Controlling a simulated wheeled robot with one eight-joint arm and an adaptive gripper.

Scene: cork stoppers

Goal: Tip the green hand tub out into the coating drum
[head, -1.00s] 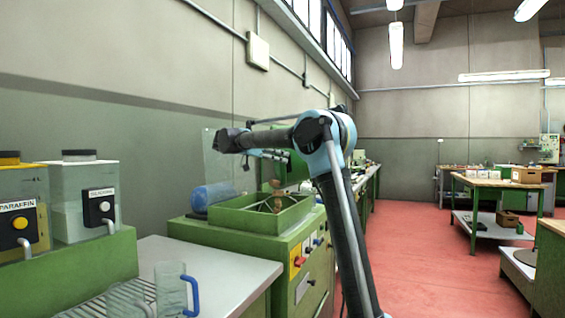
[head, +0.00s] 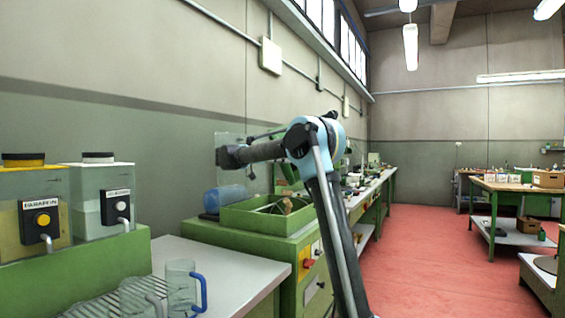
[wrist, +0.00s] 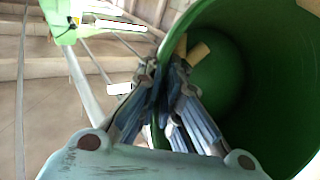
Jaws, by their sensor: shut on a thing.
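My gripper (wrist: 168,88) is shut on the rim of the green hand tub (wrist: 275,75), whose open mouth faces the wrist camera and fills the right of that view. Tan cork pieces (wrist: 198,53) show at the mouth; the rest of the inside looks bare. In the head view, part of the tub (head: 284,171) shows behind my arm, above the green machine; the jaws are hidden there. The machine has an open green square-walled top (head: 240,222) with a dark curved rim inside, seemingly the coating drum. A brown patch, probably corks, shows there (head: 287,205).
At left are two liquid tanks (head: 102,198) and clear jugs (head: 182,284) on a rack beside a bare grey worktop (head: 215,270).

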